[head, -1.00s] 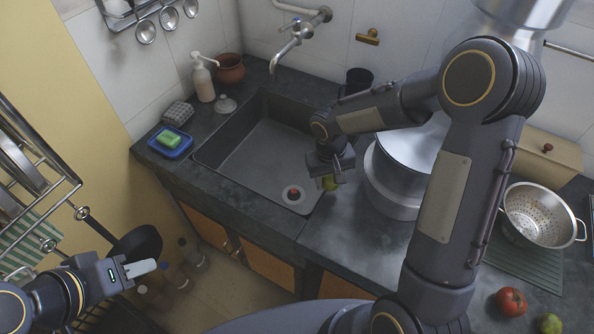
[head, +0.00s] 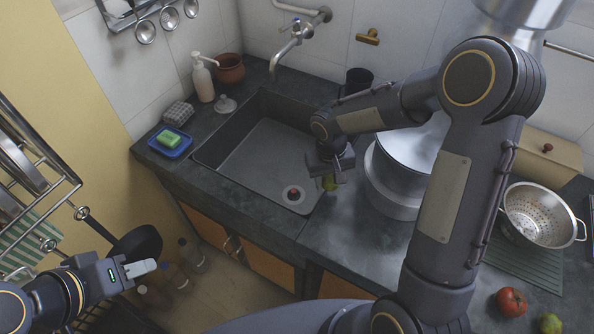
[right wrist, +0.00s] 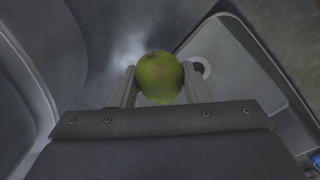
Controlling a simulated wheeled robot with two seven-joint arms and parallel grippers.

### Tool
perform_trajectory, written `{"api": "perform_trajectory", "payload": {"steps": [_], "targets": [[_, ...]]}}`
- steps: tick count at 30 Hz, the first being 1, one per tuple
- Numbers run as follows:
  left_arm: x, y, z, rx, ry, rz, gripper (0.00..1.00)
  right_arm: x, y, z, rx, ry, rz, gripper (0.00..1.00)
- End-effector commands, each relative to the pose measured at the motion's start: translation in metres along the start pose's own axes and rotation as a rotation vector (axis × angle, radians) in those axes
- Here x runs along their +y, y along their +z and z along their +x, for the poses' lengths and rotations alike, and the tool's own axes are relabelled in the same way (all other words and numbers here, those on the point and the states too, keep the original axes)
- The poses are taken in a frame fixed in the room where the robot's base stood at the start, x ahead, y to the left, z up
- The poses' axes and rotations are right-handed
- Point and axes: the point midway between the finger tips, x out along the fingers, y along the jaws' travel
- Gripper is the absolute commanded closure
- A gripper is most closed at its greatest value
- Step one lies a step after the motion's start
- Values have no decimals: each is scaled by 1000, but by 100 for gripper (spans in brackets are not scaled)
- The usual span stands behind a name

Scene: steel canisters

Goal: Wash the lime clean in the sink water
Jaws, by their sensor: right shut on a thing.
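The green lime (right wrist: 160,77) is held between the fingers of my right gripper (right wrist: 159,90) in the right wrist view. In the head view the lime (head: 330,183) shows just under my right gripper (head: 329,178), at the right edge of the sink (head: 255,150). The sink basin looks grey, with a dark red plug or drain piece (head: 293,193) at its near right corner; I cannot make out water in it. The tap (head: 285,50) is on the back wall above the sink. My left gripper (head: 140,268) is at the lower left, away from the counter; its finger gap is not clear.
A large steel pot (head: 395,185) stands right of the sink, close to my right gripper. A blue dish with a green sponge or soap (head: 170,141) is left of the sink. A colander (head: 540,214), a tomato (head: 511,301) and another green fruit (head: 550,323) are at the right.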

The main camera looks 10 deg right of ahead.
Motion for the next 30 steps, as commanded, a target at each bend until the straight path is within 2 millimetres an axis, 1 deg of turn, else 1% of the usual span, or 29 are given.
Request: {"api": "perform_trajectory", "payload": {"steps": [4,7,18,30], "targets": [[0,0,0,0,0,0,64,0,0,-1,0,0,0,88],[1,-1,-3,0,0,0,64,0,0,-5,1,0,0,88],[10,-11,-21,0,0,0,64,3,0,-39,1,1,0,88],[10,-11,-21,0,0,0,64,3,0,-40,0,0,0,88]]}}
